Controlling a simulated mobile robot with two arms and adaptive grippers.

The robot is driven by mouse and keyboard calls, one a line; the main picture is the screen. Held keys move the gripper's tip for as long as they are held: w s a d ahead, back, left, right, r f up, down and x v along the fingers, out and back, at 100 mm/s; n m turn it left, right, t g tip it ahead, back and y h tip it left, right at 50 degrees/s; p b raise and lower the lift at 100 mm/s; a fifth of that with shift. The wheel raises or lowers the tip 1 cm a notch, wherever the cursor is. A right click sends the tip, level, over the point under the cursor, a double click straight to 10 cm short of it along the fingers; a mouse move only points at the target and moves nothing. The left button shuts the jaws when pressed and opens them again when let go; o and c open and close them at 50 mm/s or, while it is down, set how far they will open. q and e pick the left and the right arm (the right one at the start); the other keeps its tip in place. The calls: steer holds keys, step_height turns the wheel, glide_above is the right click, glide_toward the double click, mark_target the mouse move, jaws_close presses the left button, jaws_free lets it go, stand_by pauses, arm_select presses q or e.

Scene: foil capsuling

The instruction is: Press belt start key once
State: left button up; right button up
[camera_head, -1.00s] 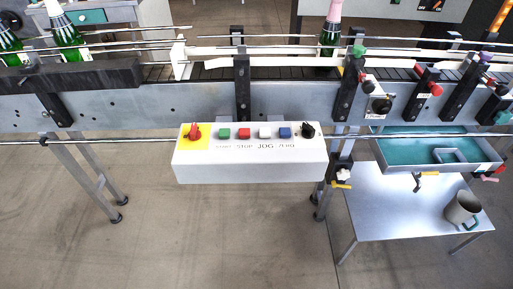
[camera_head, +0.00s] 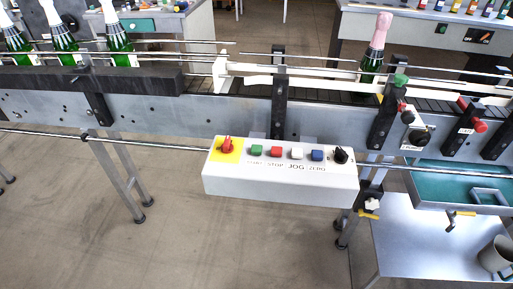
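A white control box (camera_head: 281,184) hangs on the front of the conveyor. Its top carries a green key (camera_head: 257,150) over a label that seems to read START, then a red key (camera_head: 277,152), a white key (camera_head: 297,153) and a blue key (camera_head: 318,155). A red emergency knob (camera_head: 227,145) on a yellow plate sits at its left end, a black rotary knob (camera_head: 341,155) at its right end. Neither of my grippers is in view.
The conveyor (camera_head: 180,119) crosses the whole view with guide rails. Green bottles (camera_head: 62,38) stand on it at the left, and one with a pink top (camera_head: 374,48) right of centre. A metal side table (camera_head: 415,240) with a mug (camera_head: 496,255) stands lower right. The floor before the box is clear.

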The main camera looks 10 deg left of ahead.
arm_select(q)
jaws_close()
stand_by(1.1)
